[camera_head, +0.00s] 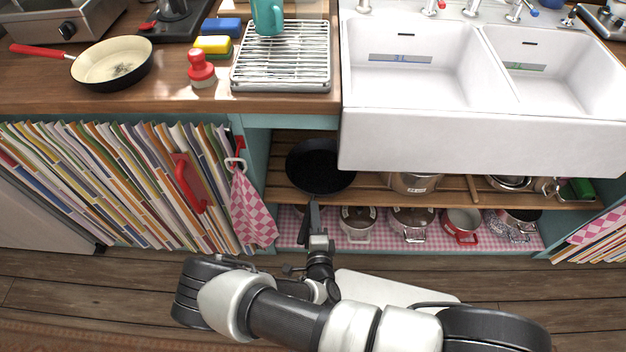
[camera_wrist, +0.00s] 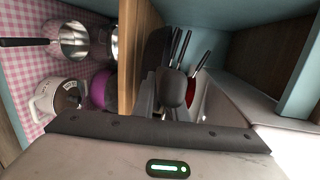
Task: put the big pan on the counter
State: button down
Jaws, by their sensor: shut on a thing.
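The big pan is a black frying pan (camera_head: 321,165) at the left end of the wooden shelf under the counter, its handle pointing out toward me. My gripper (camera_head: 315,229) is at the shelf front, shut on the pan's handle. In the wrist view the jaws (camera_wrist: 172,98) show around the dark handle, with part of the dark pan (camera_wrist: 155,52) behind it. Whether the pan touches the shelf is unclear. The wooden counter (camera_head: 190,97) is above and to the left of the sink.
A cream pan (camera_head: 112,62) with a red handle, a red-topped brush (camera_head: 200,70), sponges and a dish rack (camera_head: 282,62) stand on the counter. The white sink (camera_head: 440,135) overhangs the shelf. Pots stand below. A checked cloth (camera_head: 252,210) hangs left of the opening.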

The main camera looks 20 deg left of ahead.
jog(key=b, duration=0.1)
send_over(312, 189)
jog(key=s, duration=0.2)
jog(key=shift+s+d+r, duration=0.1)
jog(key=shift+s+d, duration=0.05)
jog(key=shift+d, duration=0.25)
jog(key=shift+x, duration=1.15)
jog(key=shift+f+b, duration=0.6)
jog(key=shift+f, duration=0.85)
jog(key=c, duration=1.8)
grip_release()
jog(key=shift+f, duration=0.15)
jog(key=shift+o, duration=0.2)
jog(key=p+v, duration=0.2)
jog(key=v, duration=1.5)
jog(key=shift+s+a+p, duration=0.2)
jog(key=shift+a+p, duration=0.1)
jog(key=shift+p, duration=0.05)
